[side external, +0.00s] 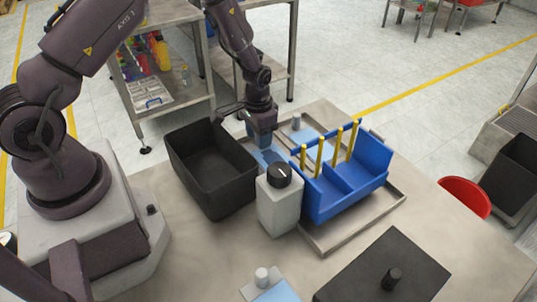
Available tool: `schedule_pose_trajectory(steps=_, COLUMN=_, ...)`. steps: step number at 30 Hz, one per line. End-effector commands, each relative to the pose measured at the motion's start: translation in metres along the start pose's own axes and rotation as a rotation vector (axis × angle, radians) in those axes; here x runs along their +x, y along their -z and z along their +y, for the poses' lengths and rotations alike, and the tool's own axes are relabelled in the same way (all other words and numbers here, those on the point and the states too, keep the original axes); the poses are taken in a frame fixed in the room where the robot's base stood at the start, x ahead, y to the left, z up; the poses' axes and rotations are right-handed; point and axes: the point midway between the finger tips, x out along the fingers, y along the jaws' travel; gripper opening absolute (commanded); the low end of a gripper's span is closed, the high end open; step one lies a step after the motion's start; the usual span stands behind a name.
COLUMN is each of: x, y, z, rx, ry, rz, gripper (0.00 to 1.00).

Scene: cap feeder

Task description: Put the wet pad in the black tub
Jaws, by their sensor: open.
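The black tub (185,165) stands open and empty on the table, left of the blue feeder. Several light blue pads with upright knobs are in view. One pad (268,158), with a darker blue patch on it, lies between the tub and the feeder, partly hidden by my gripper. A second pad (311,141) lies behind the feeder with a grey knob. A third pad (277,293) is at the front edge with a pale knob. I cannot tell for certain which is wet. My gripper (260,137) points down over the first pad, open; its fingertips are hard to make out.
The blue feeder (345,187) with yellow posts sits on a metal tray (345,236). A grey box (279,210) with a black dial stands close to the tub's right side. A black plate (365,275) with a knob lies at front right. The right table area is clear.

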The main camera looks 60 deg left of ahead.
Motion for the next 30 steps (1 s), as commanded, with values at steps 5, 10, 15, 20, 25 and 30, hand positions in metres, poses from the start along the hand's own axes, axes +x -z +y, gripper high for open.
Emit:
schedule_pose_trajectory(steps=5, x=0.001, y=0.000, z=0.000, rx=0.000, ry=0.000, rz=0.000, gripper=0.45)
schedule_pose_trajectory(steps=10, x=0.001, y=0.000, z=0.000, rx=0.000, ry=0.000, rz=0.000, gripper=0.29)
schedule_pose_trajectory(steps=15, x=0.001, y=0.000, z=0.000, rx=0.000, ry=0.000, rz=0.000, gripper=0.04)
schedule_pose_trajectory(steps=20, x=-0.003, y=0.000, z=0.000, rx=0.000, ry=0.000, rz=0.000, gripper=0.04)
schedule_pose_trajectory(steps=25, x=-0.011, y=0.000, z=0.000, rx=0.000, ry=0.000, rz=0.000, gripper=0.04)
schedule_pose_trajectory(steps=30, x=-0.019, y=0.000, z=0.000, rx=0.000, ry=0.000, rz=0.000, gripper=0.04)
